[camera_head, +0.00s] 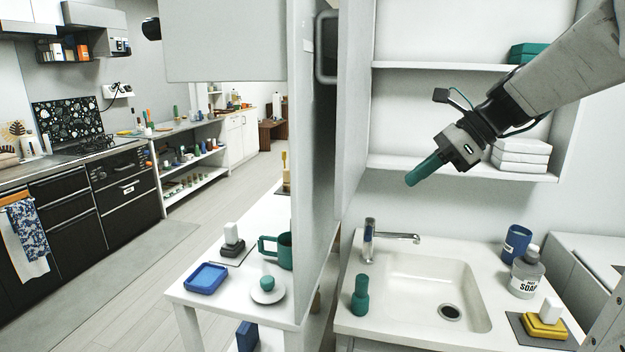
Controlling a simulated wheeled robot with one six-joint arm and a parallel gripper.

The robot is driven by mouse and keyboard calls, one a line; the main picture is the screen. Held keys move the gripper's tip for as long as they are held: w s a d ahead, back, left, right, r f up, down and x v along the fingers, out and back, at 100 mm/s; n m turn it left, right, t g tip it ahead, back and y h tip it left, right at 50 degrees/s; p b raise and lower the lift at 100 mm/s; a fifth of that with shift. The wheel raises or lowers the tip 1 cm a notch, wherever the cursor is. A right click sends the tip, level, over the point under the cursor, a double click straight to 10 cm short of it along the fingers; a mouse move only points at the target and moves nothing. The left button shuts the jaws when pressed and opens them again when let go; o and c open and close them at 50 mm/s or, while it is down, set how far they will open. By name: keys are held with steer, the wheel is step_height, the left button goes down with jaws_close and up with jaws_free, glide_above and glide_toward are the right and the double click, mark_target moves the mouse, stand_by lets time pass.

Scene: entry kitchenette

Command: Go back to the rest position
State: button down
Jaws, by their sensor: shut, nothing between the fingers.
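My gripper (413,180) hangs in the air above and behind the sink, in front of the open wall cabinet's lower shelf. Its green fingertips point down and to the left, and they are together with nothing held. My arm comes in from the upper right corner. The white sink (440,287) with its chrome tap (372,240) lies below the gripper, well apart from it.
An open cabinet door (325,150) stands left of my gripper. Folded white towels (522,155) lie on the shelf (400,165) close to my arm. A green bottle (360,296), soap bottle (526,273) and blue cup (516,243) stand around the sink. Floor at left is clear.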

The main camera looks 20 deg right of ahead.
steer(key=s+a+f+n+g+h, duration=0.2)
steer(key=s+a+f+n, duration=0.4)
steer(key=s+n, duration=0.3)
steer(key=s+a+f+n+g+h, duration=0.1)
steer(key=s+a+f+n+h, duration=0.4)
steer(key=s+n, duration=0.4)
steer(key=a+f+n, duration=0.1)
steer(key=n, duration=0.6)
steer(key=shift+s+f+g, duration=0.15)
steer(key=shift+s+g, duration=0.15)
steer(key=shift+g, duration=0.1)
stand_by(1.1)
